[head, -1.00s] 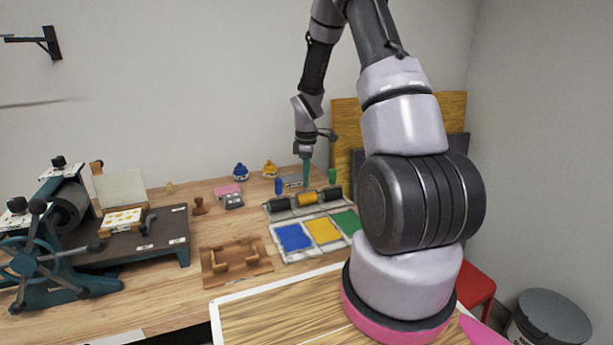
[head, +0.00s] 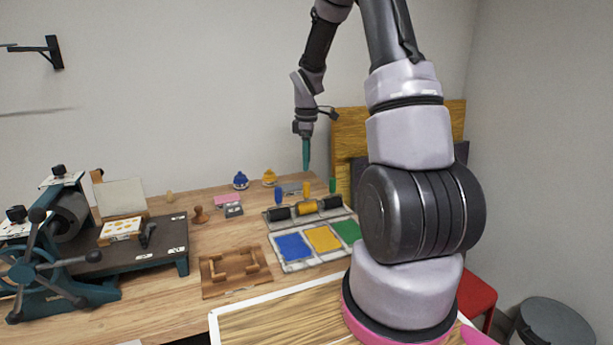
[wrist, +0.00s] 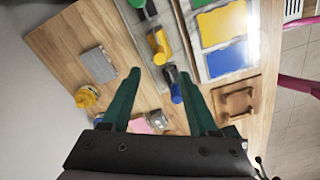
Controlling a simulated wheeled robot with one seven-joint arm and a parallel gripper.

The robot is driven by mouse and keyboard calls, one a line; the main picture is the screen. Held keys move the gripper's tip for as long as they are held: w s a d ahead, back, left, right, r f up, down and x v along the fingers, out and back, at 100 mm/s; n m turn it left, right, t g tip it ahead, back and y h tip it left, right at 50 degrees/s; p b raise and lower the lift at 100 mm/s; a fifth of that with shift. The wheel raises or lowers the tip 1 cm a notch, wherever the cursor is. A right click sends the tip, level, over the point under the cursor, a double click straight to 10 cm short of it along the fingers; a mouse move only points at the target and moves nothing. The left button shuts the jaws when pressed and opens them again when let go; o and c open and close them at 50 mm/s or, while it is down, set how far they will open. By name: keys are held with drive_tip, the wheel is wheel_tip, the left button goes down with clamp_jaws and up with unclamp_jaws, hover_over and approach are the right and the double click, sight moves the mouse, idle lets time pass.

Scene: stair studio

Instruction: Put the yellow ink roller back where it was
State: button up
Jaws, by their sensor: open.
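The yellow ink roller (head: 307,207) lies in the grey roller rack (head: 268,214), in the middle place, with its yellow handle (head: 306,188) pointing up. It also shows in the wrist view (wrist: 158,42). My gripper (head: 306,169) hangs above that handle, apart from it, with its green fingers pointing down. In the wrist view my gripper (wrist: 160,73) has its fingers spread, with nothing held between them. The blue-handled roller (head: 278,196) is to the left in the rack and the green-handled roller (head: 332,186) to the right.
An ink slab with blue (head: 292,246), yellow (head: 324,238) and green patches lies in front of the rack. A wooden frame (head: 236,271) and a press (head: 60,235) are to the left. Blue (head: 240,180) and yellow (head: 269,177) bottles stand behind. A wooden panel (head: 345,130) stands at the back right.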

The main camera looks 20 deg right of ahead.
drive_tip(key=s+a+r+m+t, duration=0.1)
drive_tip(key=s+r+m, duration=0.15)
drive_tip(key=r, duration=0.45)
drive_tip(key=s+a+r+m+t, duration=0.1)
drive_tip(key=s+a+r+m, duration=0.15)
drive_tip(key=r, duration=0.35)
drive_tip(key=s+a+r+m+t, duration=0.1)
drive_tip(key=s+a+r+m, duration=0.1)
drive_tip(key=s+r+m, duration=0.2)
drive_tip(key=s+a+r+m+t+y, duration=0.1)
drive_tip(key=s+r+m, duration=0.3)
drive_tip(key=s, duration=0.6)
drive_tip(key=s+a+r+m+t+y, duration=0.1)
drive_tip(key=s+a+r+m+t, duration=0.1)
drive_tip(key=s+r, duration=0.3)
drive_tip(key=s+m+t, duration=0.1)
drive_tip(key=s, duration=0.1)
drive_tip(key=shift+s+a+m, duration=0.3)
drive_tip(key=shift+s+m, duration=0.05)
drive_tip(key=shift+m, duration=0.05)
